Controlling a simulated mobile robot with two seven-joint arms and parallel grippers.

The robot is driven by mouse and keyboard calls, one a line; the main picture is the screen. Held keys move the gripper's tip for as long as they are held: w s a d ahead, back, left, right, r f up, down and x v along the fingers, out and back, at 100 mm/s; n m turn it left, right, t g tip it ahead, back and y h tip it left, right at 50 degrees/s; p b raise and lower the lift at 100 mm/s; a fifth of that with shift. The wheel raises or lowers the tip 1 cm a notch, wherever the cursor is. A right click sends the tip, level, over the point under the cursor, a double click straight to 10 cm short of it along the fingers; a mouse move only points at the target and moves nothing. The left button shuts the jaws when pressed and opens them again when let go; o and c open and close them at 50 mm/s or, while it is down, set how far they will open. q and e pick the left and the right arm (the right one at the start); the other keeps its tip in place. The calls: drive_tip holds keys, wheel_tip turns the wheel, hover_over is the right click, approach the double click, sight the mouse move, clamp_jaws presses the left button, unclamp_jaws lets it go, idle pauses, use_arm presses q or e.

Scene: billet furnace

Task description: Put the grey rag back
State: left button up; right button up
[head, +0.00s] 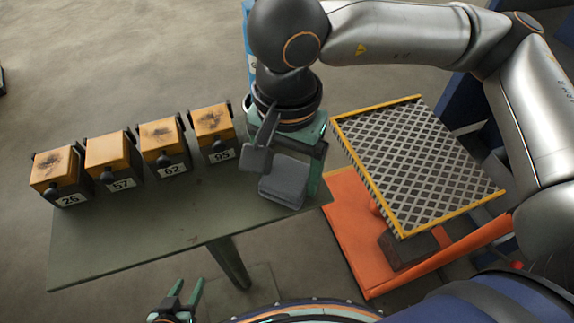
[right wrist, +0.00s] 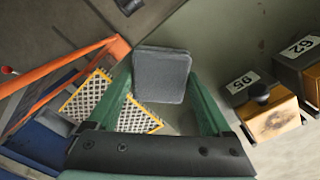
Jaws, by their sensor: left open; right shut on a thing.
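The grey rag (head: 284,181) is a folded, squarish pad at the right end of the green table (head: 150,238). My right gripper (head: 292,162) is above the table end, shut on the rag. In the right wrist view the rag (right wrist: 161,75) sits between the green fingertips. I cannot tell whether the rag touches the tabletop. A flat grey piece (head: 255,158) shows just left of the rag; I cannot tell what it is. My left gripper (head: 188,287) is open and empty at the bottom of the head view, in front of the table.
Several orange-topped numbered boxes stand in a row at the table's back left; box 95 (head: 213,121) is nearest my right gripper. Right of the table is an orange cart (head: 348,222) with a yellow-framed mesh panel (head: 420,160) above it. The table's front strip is clear.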

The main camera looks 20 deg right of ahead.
sight(287, 174)
drive_tip(key=shift+f+b, duration=0.2)
drive_tip(key=shift+b, duration=0.1)
drive_tip(key=o, duration=1.1)
drive_tip(key=shift+r+p, duration=0.45)
wheel_tip(287, 174, up, 12)
drive_tip(key=shift+f, duration=0.2)
